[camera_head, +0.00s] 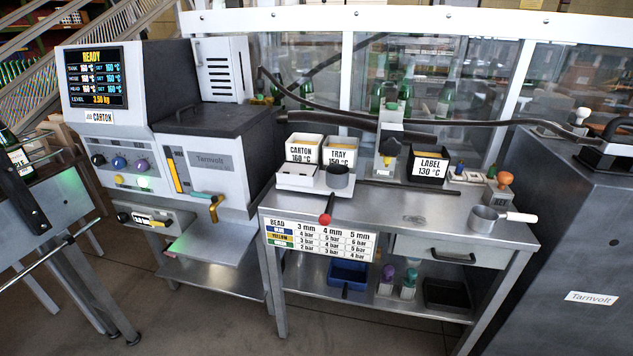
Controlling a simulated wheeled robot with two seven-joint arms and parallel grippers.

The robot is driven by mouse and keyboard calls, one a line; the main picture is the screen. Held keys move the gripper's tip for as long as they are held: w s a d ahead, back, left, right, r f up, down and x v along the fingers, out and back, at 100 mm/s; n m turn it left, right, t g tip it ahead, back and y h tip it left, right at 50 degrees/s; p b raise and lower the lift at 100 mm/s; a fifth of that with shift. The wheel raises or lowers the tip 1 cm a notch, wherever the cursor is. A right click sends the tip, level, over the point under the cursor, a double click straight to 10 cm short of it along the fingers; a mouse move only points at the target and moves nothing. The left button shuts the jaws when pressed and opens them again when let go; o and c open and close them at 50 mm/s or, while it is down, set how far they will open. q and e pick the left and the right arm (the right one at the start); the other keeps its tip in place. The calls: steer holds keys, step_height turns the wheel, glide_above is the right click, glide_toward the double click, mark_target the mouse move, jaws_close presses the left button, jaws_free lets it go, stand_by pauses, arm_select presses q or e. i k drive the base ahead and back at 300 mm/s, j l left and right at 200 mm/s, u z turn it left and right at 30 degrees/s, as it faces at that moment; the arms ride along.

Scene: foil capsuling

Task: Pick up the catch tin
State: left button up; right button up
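Nothing in view is labelled as the catch tin, and I cannot tell which vessel it is. A blue bin (348,274) sits on the shelf below. Neither of my grippers is in view.
A wooden-knobbed stamp (501,187) stands behind the pot. The Tarnvolt machine (213,165) is left; a grey cabinet (575,240) is right. The bench's middle front is clear.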

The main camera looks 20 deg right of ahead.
mark_target(338, 176)
steer(key=i+l+z, duration=0.1)
steer(key=z, duration=0.35)
steer(key=i+z, duration=0.1)
steer(key=z, duration=0.4)
steer(key=i+z, duration=0.1)
steer(key=z, duration=0.35)
steer(key=i+z, duration=0.1)
steer(key=z, duration=0.4)
